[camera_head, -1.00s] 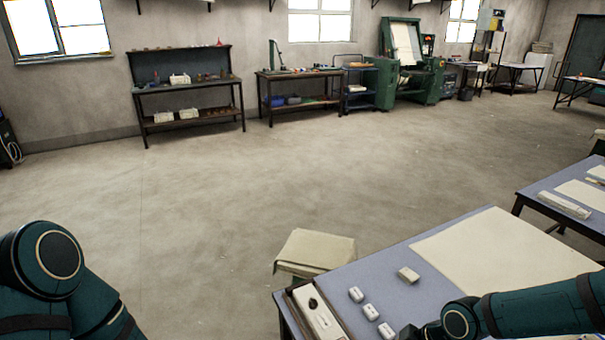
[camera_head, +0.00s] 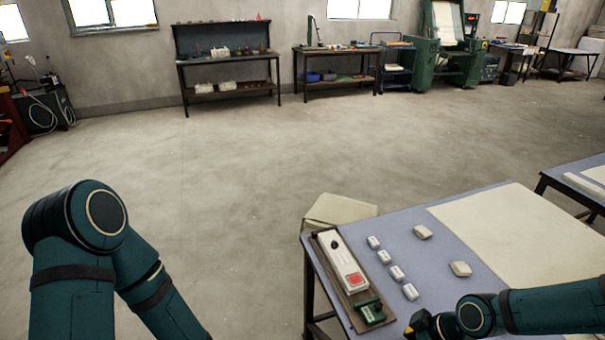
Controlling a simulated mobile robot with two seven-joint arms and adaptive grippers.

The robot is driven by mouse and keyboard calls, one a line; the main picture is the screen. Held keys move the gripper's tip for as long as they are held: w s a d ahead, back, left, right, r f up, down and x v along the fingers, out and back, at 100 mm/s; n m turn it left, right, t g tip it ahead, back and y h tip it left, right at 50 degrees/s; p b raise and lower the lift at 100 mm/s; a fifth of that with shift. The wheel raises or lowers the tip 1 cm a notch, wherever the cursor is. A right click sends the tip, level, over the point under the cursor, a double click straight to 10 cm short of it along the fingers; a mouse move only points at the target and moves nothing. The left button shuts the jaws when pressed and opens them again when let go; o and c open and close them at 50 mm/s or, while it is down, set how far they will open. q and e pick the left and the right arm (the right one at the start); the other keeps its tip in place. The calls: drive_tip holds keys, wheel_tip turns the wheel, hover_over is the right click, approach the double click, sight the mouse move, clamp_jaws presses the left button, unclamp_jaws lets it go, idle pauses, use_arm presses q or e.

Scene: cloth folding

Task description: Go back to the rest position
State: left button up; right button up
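My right arm comes in from the right edge over the table (camera_head: 440,240); its end near the table's front shows a dark wrist with a yellowish part, and the fingers cannot be made out. My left arm stands bent at the lower left, away from the table, and its gripper is below the picture. A large cream cloth (camera_head: 520,225) lies flat on the right part of the table. Neither arm visibly touches the cloth.
A control box (camera_head: 341,262) with a red button lies at the table's left edge. Several small white blocks (camera_head: 396,272) and a beige block (camera_head: 460,269) sit beside it. Another table (camera_head: 560,185) stands at right. Workbenches (camera_head: 230,87) line the far wall. The middle floor is clear.

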drive_tip(key=s+a+f+m+h, duration=0.1)
drive_tip(key=s+a+f+m, duration=0.3)
drive_tip(key=a+f+m, duration=0.8)
drive_tip(key=shift+m, duration=0.5)
